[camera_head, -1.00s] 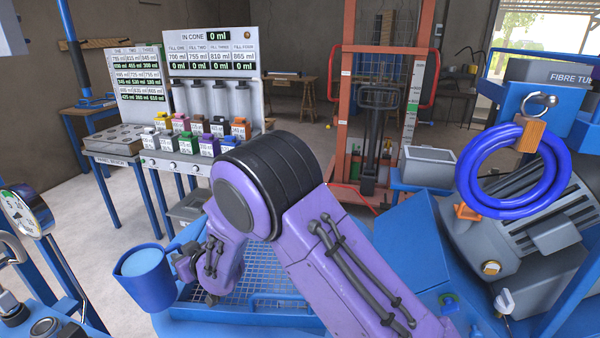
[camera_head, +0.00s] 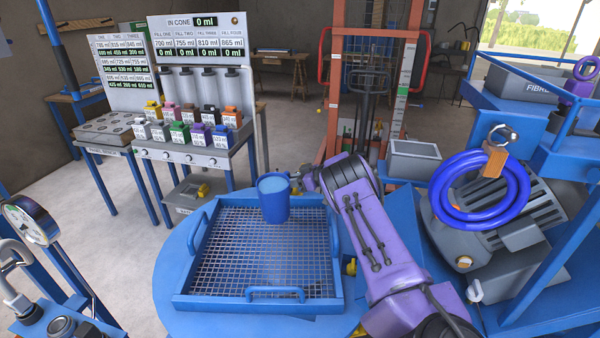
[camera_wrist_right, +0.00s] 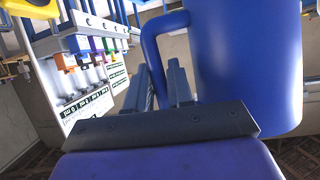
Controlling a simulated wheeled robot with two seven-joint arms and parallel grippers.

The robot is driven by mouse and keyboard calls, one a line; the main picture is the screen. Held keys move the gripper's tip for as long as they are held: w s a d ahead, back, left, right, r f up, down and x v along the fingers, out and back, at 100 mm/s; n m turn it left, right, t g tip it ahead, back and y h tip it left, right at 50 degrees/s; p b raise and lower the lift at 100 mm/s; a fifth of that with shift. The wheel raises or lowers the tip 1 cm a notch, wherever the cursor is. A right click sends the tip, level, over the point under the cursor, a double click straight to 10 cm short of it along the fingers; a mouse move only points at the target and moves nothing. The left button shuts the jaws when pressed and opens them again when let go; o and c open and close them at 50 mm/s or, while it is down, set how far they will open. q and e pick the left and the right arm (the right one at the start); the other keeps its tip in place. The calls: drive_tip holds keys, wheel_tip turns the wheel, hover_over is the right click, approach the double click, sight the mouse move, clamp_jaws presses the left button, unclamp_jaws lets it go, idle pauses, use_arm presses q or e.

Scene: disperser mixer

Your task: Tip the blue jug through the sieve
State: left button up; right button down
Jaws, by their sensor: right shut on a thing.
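The blue jug (camera_head: 274,203) is upright over the back part of the sieve, with light blue contents showing at its top. The sieve (camera_head: 182,302) is a square blue tray with wire mesh and side handles, on a round blue top. My right gripper (camera_head: 298,180) is shut on the jug's handle, at the jug's right side in the head view. In the right wrist view the jug (camera_wrist_right: 245,65) fills the right side and its handle runs to the gripper fingers (camera_wrist_right: 163,85). My left gripper is not in view.
A panel bench (camera_head: 185,155) with several coloured blocks and display boards stands at the back left. A blue hose coil (camera_head: 440,195) hangs at the right by a grey motor (camera_head: 540,215). A gauge (camera_head: 30,220) is at the left edge. A grey box (camera_head: 414,160) sits behind my arm.

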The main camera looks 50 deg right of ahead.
sight(289, 172)
drive_tip(key=r+n+t+h+b, duration=0.1)
drive_tip(key=n, duration=0.2)
drive_tip(key=s+r+n+t+h+b, duration=0.1)
drive_tip(key=r+n+h+b, duration=0.1)
drive_tip(key=n, duration=0.1)
drive_tip(key=s+r+n+t+h+b, duration=0.1)
drive_tip(key=n+b, duration=0.1)
drive_tip(key=n, duration=0.1)
drive_tip(key=shift+s+a+r+h, duration=0.1)
drive_tip(key=shift+a+r+h, duration=0.15)
drive_tip(key=shift+a+h, duration=0.15)
drive_tip(key=shift+s+a+r+n+t+h+b, duration=0.1)
drive_tip(key=shift+s+a+r+n+t+b, duration=0.45)
drive_tip(key=shift+b, duration=0.75)
drive_tip(key=shift+a+r+n+t+h+b, duration=0.1)
drive_tip(key=shift+a+r+n+b, duration=0.2)
drive_tip(key=shift+a+n+b, duration=0.75)
drive_tip(key=shift+s+a+r+n+t+h+b, duration=0.15)
drive_tip(key=shift+s+a+r+t+b, duration=0.25)
drive_tip(key=shift+b, duration=1.15)
drive_tip(key=shift+w, duration=0.1)
drive_tip(key=shift+w+a, duration=0.1)
